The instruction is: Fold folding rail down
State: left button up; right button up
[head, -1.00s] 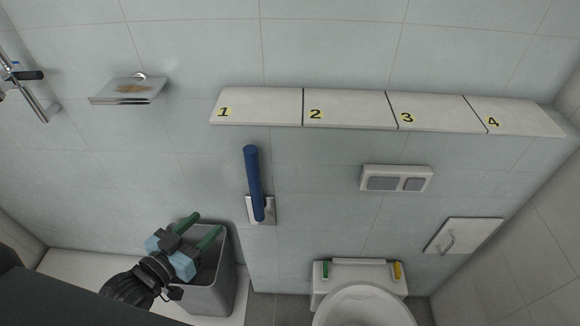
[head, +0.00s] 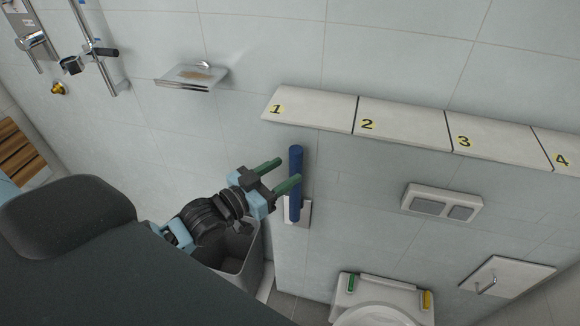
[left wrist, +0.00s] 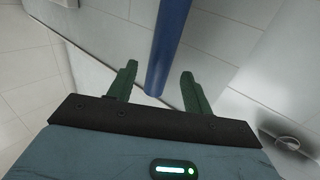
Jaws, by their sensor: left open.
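The blue folding rail (head: 296,180) stands upright against the tiled wall, its lower end at a pale wall plate (head: 303,212). My left gripper (head: 285,174) is open, with its green fingers pointing at the rail from the left. In the left wrist view the rail (left wrist: 167,45) runs down between the two spread green fingertips (left wrist: 158,78), and I see no contact. The gripper is near the middle to upper part of the rail in the head view. My right gripper is in neither view.
A grey bin (head: 244,250) stands below my left gripper. A ledge with numbered sections (head: 400,125) is above the rail. A toilet (head: 380,305), flush plate (head: 441,203) and wall flap (head: 507,278) are to the right. A soap shelf (head: 190,78) is upper left.

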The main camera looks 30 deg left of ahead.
pick_arm(q)
jog(key=shift+x, duration=1.5)
grip_shut()
